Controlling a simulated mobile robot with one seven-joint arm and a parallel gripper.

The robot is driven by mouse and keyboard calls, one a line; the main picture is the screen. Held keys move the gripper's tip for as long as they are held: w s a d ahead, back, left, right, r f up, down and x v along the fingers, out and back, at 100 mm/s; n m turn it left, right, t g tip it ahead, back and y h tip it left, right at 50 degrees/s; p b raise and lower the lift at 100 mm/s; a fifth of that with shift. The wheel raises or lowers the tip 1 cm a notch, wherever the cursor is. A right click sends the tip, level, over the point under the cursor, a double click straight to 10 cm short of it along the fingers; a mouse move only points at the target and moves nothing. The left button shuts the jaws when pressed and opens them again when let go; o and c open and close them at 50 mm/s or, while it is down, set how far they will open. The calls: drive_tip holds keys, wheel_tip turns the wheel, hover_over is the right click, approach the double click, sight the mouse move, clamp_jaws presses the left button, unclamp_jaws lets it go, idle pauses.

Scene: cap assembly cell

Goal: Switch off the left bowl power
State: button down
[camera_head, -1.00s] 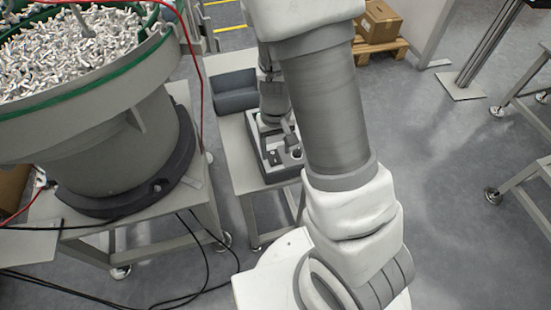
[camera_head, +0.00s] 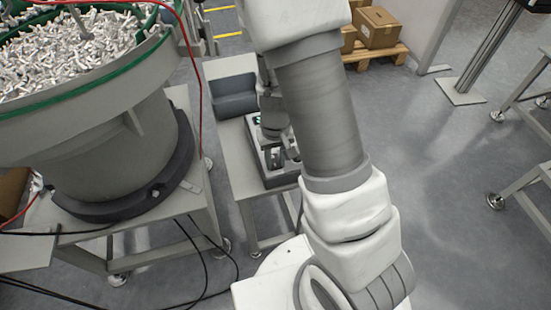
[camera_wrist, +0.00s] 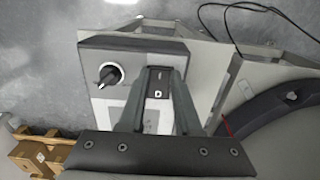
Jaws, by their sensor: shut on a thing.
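The control box (camera_head: 282,180) stands on a small stand right of the bowl feeder, partly hidden by my arm. In the wrist view, the grey box (camera_wrist: 92,60) has a round black-and-white knob (camera_wrist: 108,76) on its left part. A dark switch (camera_wrist: 158,93) with a small white mark lies between my fingers. My gripper (camera_wrist: 164,76) is shut on this switch, one finger on each side. Whether the switch is on or off cannot be told.
The bowl feeder (camera_head: 110,140), full of small white parts, stands at the left; its dark base also shows in the wrist view (camera_wrist: 285,108). A grey bin (camera_head: 234,97) is behind the box. Cables hang near the feeder. Cartons (camera_head: 378,28) sit on a pallet behind.

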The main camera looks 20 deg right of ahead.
drive_tip(key=p, duration=0.1)
drive_tip(key=g+p, duration=0.1)
drive_tip(key=p, duration=0.1)
drive_tip(key=shift+w+r, duration=0.2)
drive_tip(key=shift+r, duration=0.15)
drive_tip(key=shift+w+f+g+p, duration=0.15)
drive_tip(key=shift+w+g+p, duration=0.05)
drive_tip(key=shift+g+p, duration=0.75)
drive_tip(key=c, duration=0.6)
unclamp_jaws()
drive_tip(key=p+v, duration=0.3)
drive_tip(key=v, duration=1.4)
drive_tip(key=shift+r, duration=0.25)
